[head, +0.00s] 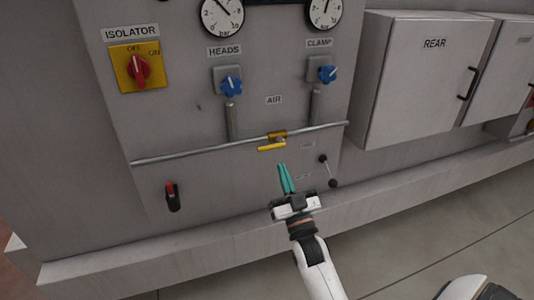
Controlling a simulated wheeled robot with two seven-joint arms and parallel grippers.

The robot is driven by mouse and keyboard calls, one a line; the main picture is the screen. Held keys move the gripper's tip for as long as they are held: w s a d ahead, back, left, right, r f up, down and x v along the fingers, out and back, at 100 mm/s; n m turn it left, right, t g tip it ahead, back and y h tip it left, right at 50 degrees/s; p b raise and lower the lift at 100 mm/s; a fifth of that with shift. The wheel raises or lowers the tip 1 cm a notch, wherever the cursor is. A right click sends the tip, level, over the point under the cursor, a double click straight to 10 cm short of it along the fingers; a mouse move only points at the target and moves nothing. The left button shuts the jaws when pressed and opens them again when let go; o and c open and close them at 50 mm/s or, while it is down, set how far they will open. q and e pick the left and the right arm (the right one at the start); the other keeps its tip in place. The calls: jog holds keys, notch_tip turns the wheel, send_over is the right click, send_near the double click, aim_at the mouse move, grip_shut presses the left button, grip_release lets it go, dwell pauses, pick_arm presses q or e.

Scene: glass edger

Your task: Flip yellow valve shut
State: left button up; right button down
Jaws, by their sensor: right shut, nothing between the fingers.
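The yellow valve (272,147) sits on the thin horizontal pipe (215,148) low on the grey machine panel, under the AIR label. Its yellow handle lies roughly along the pipe, just below it. My right gripper (283,166) has teal fingers that are shut and empty. Its fingertips are a little below the yellow handle in the picture and appear apart from it. My left gripper is not in view.
Blue knobs (231,86) and gauges (223,15) are above the pipe. A red switch on a yellow plate (127,70) is at left. A red-tipped lever (172,196) and a black-knobbed lever (328,171) flank the valve lower down. The REAR cabinet (420,75) juts out at right.

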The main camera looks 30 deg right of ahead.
notch_tip(320, 180, up, 6)
jog(key=p, duration=0.4)
send_over(270, 147)
jog(key=s+a, duration=0.1)
jog(key=s, duration=0.1)
jog(key=f, duration=0.3)
jog(key=shift+a+f, duration=0.2)
jog(key=shift+f, duration=0.75)
